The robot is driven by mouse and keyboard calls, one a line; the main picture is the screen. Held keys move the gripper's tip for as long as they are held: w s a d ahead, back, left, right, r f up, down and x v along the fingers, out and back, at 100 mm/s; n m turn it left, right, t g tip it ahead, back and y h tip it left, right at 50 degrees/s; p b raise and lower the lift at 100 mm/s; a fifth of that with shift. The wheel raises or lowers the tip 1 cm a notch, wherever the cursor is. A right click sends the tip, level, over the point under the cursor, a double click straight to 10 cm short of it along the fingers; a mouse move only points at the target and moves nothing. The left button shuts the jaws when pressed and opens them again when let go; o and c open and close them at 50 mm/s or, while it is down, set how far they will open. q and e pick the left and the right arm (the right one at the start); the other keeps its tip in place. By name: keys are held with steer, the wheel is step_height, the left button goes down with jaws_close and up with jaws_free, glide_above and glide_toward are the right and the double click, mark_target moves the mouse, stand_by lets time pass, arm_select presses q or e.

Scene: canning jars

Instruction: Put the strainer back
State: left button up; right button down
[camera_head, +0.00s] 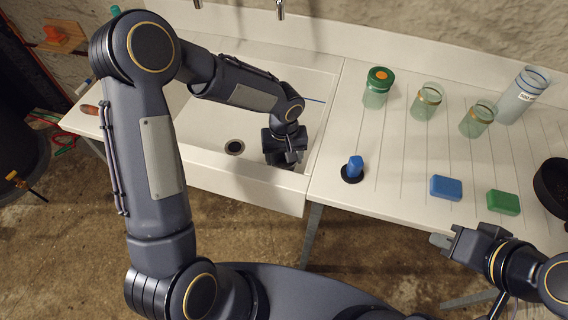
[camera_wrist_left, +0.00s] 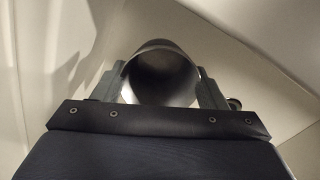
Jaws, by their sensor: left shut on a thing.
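My left gripper (camera_head: 290,157) is low in the right part of the white sink, close to its front wall. In the left wrist view its two fingers (camera_wrist_left: 165,85) are shut on a smooth grey rounded metal piece (camera_wrist_left: 163,62), which looks like the strainer. The gripper hides that piece in the head view. The dark round drain (camera_head: 235,147) is in the sink floor, left of the left gripper and apart from it. My right gripper (camera_head: 441,241) is in front of the counter's front edge; its finger gap is too unclear to judge.
A blue-handled piece with a black round base (camera_head: 352,174) stands on the counter (camera_head: 400,215) right of the sink. A blue block (camera_head: 446,188), a green block (camera_head: 503,203), glass jars (camera_head: 427,101) and a dark pan (camera_head: 553,185) are also there. The sink wall (camera_head: 240,190) borders the left gripper.

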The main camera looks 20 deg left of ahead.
arm_select(q)
steer(key=shift+f, duration=1.9)
steer(key=o, duration=1)
steer(key=s+a+r+t, duration=0.1)
steer(key=s+a+r, duration=0.1)
steer(key=r, duration=0.7)
steer(key=s+a+r, duration=0.2)
steer(key=r, duration=0.6)
steer(key=s+a+r+m+t+h, duration=0.1)
steer(key=s+r+t+h, duration=0.1)
steer(key=s, duration=0.7)
steer(key=s+a+r+m+t+h, duration=0.1)
steer(key=s+a+r+t, duration=0.1)
steer(key=s, duration=0.6)
steer(key=shift+s+a+r+m+t+h, duration=0.3)
steer(key=shift+s+r+h, duration=0.1)
steer(key=shift+r, duration=0.25)
